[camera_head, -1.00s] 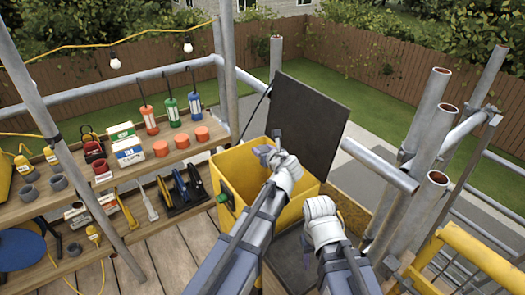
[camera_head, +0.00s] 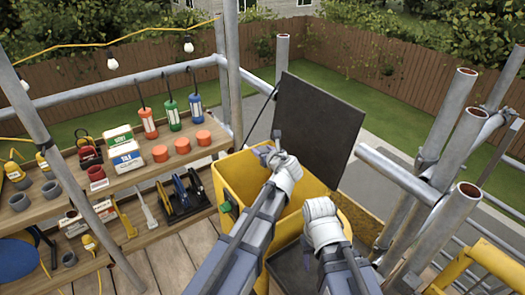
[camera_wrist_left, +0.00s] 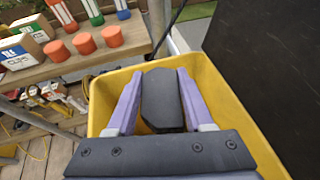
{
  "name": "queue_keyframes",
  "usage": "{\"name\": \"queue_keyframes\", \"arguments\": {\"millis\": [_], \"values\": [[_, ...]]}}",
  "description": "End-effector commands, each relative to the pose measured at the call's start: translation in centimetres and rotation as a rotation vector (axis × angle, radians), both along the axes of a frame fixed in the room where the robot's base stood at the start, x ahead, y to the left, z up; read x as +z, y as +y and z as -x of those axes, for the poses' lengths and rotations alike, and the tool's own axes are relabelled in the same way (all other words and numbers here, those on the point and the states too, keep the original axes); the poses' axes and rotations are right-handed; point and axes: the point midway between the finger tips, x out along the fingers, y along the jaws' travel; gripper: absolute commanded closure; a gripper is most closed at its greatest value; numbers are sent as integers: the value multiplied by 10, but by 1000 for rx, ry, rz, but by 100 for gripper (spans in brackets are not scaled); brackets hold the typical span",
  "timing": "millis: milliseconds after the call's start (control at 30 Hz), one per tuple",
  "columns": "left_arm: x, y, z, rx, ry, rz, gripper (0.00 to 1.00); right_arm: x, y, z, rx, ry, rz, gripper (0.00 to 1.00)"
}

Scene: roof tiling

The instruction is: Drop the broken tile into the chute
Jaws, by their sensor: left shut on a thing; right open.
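The broken tile (camera_wrist_left: 162,100) is a dark grey slab in the left wrist view, gripped between the two purple fingers of my left gripper (camera_wrist_left: 158,98). The yellow chute (camera_wrist_left: 104,97) lies beneath it, and the tile is over its open mouth. In the head view my left gripper (camera_head: 266,152) is above the chute (camera_head: 235,172), and the tile is mostly hidden there. The dark lid (camera_head: 316,125) of the chute stands raised behind. My right gripper (camera_head: 320,207) is at the chute's near right side; its fingers are hidden by the wrist.
Wooden shelves (camera_head: 135,185) on the left hold orange pucks (camera_head: 182,146), boxes (camera_head: 126,156), coloured canisters (camera_head: 172,115) and tools. Grey scaffold poles (camera_head: 440,185) stand close on the right. Plank flooring (camera_head: 160,265) is clear below the shelves.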

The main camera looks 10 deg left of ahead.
Motion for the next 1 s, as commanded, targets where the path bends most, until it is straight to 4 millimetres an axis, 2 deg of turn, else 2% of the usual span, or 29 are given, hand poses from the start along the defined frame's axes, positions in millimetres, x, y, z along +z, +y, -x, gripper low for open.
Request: {"name": "queue_keyframes", "arguments": {"millis": [33,200,567,600,900,1000], "values": [[-13,0,0,0,0,0,100,-13,0,0,0,0,0,50],[-30,0,0,0,0,0,100,-30,0,0,0,0,0,50],[-34,0,0,0,0,0,100,-34,0,0,1,0,0,50],[-34,0,0,0,0,0,47,-34,0,0,1,0,0,50],[-34,0,0,0,0,0,13,-34,0,0,1,0,0,50],[-34,0,0,0,0,0,13,-34,0,0,1,0,0,50]]}}
